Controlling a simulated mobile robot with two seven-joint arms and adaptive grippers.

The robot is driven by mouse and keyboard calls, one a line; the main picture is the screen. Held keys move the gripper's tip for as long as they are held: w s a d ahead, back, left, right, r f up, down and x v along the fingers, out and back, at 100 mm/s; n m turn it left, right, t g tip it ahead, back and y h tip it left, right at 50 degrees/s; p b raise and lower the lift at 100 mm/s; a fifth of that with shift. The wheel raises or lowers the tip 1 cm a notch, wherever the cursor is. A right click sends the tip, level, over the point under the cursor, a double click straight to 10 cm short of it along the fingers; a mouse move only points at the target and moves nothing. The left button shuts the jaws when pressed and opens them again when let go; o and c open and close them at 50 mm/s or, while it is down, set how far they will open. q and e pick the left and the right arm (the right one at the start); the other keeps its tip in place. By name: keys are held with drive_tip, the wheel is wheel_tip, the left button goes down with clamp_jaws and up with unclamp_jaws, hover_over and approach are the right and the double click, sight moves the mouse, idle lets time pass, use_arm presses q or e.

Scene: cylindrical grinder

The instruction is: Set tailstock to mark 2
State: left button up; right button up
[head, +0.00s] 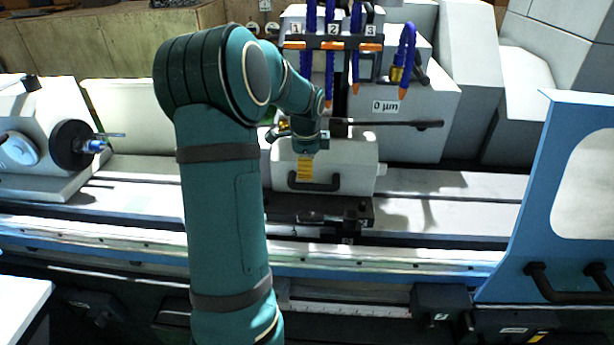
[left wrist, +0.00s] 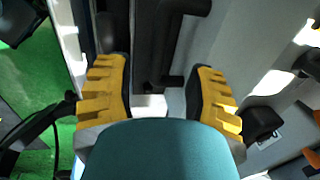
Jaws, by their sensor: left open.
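The tailstock (head: 345,158) appears to be the light grey block in the middle of the machine table in the head view. It has a black handle (head: 318,187) on its front and a long black lever (head: 400,124) at its top. My left gripper (head: 305,178) is in front of the block, close to the handle. In the left wrist view its yellow and black fingers (left wrist: 163,98) are spread apart, with dark bar-like parts (left wrist: 155,45) beyond and between them. I cannot tell whether they touch. My arm hides part of the table. My right gripper is out of view.
The workhead with a black disc (head: 72,145) stands at the left. Blue hoses (head: 406,50) hang under labels 1, 2 and 3 behind the block. A blue door panel (head: 535,190) stands at the right. The table surface (head: 460,185) right of the block is clear.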

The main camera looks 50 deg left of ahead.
use_arm(q)
drive_tip(key=shift+s+d+r, duration=0.1)
drive_tip(key=shift+r, duration=0.6)
drive_tip(key=shift+s+d+r, duration=0.1)
drive_tip(key=shift+r, duration=0.55)
drive_tip(key=shift+f, duration=0.1)
